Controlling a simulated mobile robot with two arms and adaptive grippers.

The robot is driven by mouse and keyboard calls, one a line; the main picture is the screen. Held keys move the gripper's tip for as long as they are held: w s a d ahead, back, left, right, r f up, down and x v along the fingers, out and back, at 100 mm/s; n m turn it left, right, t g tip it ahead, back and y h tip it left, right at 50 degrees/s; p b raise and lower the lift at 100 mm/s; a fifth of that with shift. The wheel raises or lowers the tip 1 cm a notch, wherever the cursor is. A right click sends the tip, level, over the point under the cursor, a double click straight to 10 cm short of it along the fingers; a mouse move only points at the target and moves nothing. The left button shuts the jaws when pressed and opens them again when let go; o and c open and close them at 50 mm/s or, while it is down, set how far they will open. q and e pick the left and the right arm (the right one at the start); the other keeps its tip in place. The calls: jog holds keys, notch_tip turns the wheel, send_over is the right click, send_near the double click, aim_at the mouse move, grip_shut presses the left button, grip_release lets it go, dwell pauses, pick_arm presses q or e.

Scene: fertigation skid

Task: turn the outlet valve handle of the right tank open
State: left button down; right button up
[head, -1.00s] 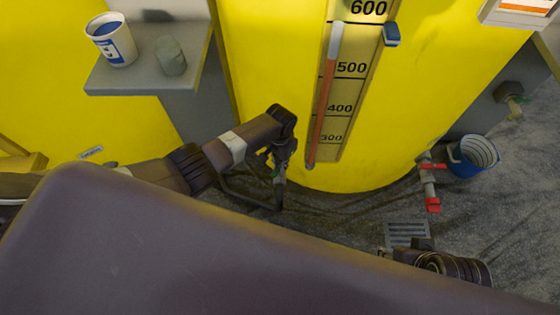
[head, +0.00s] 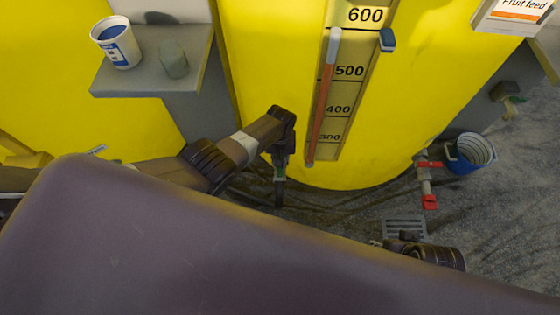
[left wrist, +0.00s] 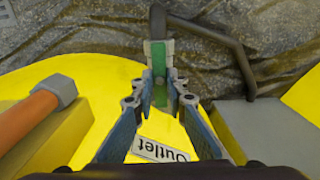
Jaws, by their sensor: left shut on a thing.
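The large yellow right tank (head: 440,80) has a level gauge (head: 335,90) on its front. My left gripper (head: 279,172) reaches down beside the lower left of this tank. In the left wrist view, the fingers of my left gripper (left wrist: 160,92) are shut on a green handle (left wrist: 159,88), which lies between the fingertips. A label reading "Outlet" (left wrist: 163,150) is on the yellow surface just below it. The fingers hide part of the handle and the valve body, so I cannot tell its exact angle. My right gripper (head: 398,243) shows small and partly hidden at lower right; its jaws are unclear.
A valve with red handles (head: 428,180) and a blue bucket (head: 470,153) stand right of the tank. A floor drain grate (head: 405,226) lies in front. A grey shelf (head: 120,88) holds a paper cup (head: 116,42) and a grey-green object (head: 173,58). A dark pipe (left wrist: 225,35) runs near the handle.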

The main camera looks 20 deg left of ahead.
dwell(0.4)
pick_arm(q)
jog(key=c, duration=1.9)
grip_release()
jog(key=shift+c, duration=0.2)
jog(key=shift+r, duration=0.1)
notch_tip(320, 180, up, 12)
